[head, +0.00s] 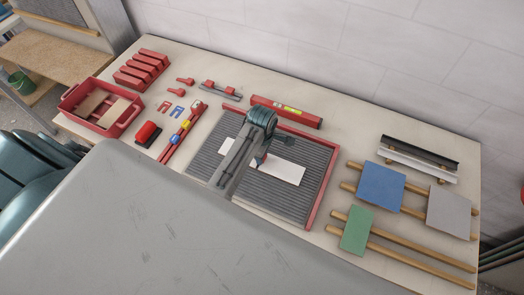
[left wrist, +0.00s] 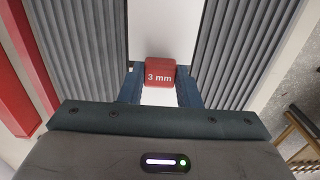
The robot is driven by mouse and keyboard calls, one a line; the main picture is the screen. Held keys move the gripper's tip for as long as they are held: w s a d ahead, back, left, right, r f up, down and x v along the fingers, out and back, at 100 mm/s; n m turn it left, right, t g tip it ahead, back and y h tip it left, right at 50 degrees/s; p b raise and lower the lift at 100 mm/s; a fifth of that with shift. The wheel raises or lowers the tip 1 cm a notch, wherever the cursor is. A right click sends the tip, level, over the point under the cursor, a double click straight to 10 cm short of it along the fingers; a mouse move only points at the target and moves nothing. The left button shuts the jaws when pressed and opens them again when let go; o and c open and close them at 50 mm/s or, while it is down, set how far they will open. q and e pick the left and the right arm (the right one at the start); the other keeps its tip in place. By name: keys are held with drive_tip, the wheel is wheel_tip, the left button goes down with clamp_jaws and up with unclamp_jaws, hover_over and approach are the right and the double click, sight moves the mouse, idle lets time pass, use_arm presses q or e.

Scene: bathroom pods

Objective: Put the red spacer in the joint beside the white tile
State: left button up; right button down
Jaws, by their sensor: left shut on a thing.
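The white tile (head: 288,174) lies on a grey ribbed bed (head: 303,148) with red edging. In the left wrist view, a white strip (left wrist: 160,30) runs between two ribbed areas. My left gripper (head: 261,159) is over the bed at the tile, partly hiding it. It is shut on the red spacer (left wrist: 160,74), a small block marked "3 mm", between its two dark blue fingers. The spacer appears in front of the white tile; its exact height above it cannot be told. The joint beside the tile cannot be made out. My right gripper is not in view.
Left on the table are a red crate (head: 78,109), red ridged blocks (head: 140,70), small red and blue pieces (head: 176,111) and a red roller-like tool (head: 147,133). A red level (head: 287,111) lies behind the bed. Blue (head: 381,187), grey and green tiles rest on wooden battens at right.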

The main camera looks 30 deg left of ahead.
use_arm(q)
drive_tip(key=shift+f, duration=0.55)
idle(0.6)
drive_tip(key=o, duration=1.4)
drive_tip(key=shift+c, duration=0.2)
drive_tip(key=shift+r, duration=0.1)
drive_tip(key=shift+r, duration=2.95)
